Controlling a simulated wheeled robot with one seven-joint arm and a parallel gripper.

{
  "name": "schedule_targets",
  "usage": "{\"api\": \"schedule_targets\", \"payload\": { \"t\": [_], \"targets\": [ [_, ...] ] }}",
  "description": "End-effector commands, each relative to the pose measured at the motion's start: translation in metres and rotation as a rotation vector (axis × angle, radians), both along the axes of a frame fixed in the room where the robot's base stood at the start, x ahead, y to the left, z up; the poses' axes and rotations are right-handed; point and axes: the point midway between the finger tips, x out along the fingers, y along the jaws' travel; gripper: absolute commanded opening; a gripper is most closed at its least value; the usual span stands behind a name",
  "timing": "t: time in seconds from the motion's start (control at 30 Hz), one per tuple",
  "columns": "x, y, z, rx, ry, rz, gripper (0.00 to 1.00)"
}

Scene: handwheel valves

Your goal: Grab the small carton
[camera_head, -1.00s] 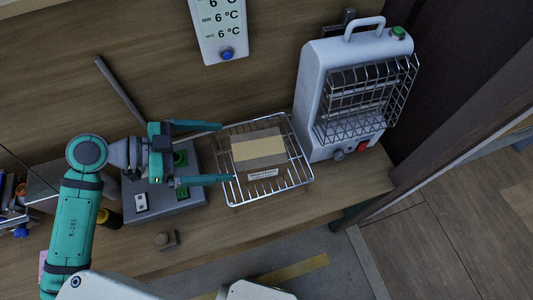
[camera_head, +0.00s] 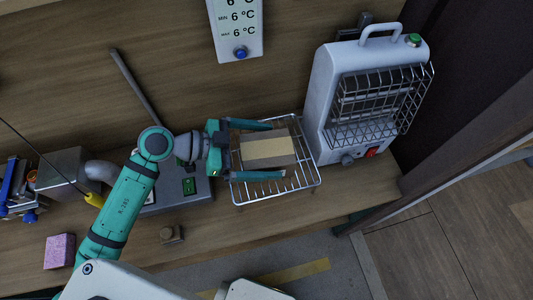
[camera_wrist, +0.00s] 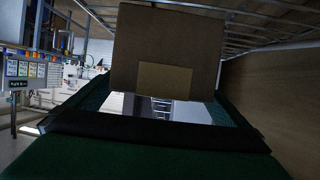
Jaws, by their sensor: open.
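The small carton (camera_head: 267,149) is a brown box with a paler tape band across its top, lying on a wire rack (camera_head: 312,186). In the wrist view the carton (camera_wrist: 140,50) stands upright straight ahead, large and close. My gripper (camera_head: 272,150) is open, with one teal finger along the carton's far side and one along its near side. The fingers reach around the carton; whether they touch it is hard to tell. The near finger hides the carton's near face in part.
A white heater (camera_head: 345,100) with a wire guard stands just right of the rack. A grey box with green switches (camera_head: 189,186) lies under my wrist. A white temperature display (camera_head: 238,30) is on the back wall. A pink block (camera_head: 59,251) lies at the front left.

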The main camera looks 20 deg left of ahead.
Motion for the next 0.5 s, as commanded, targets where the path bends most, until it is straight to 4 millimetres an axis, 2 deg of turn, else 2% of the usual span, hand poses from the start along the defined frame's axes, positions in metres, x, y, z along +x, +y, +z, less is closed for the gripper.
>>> {"api": "schedule_targets", "payload": {
  "t": [0.3,0.33,0.5],
  "targets": [
    [0.0033,-0.0061,-0.0032,0.001,0.0,0.0,1.0],
    [0.0033,-0.0061,-0.0032,0.001,0.0,0.0,0.98],
    [0.0031,-0.0055,-0.003,0.001,0.0,0.001,0.57]
  ]
}}
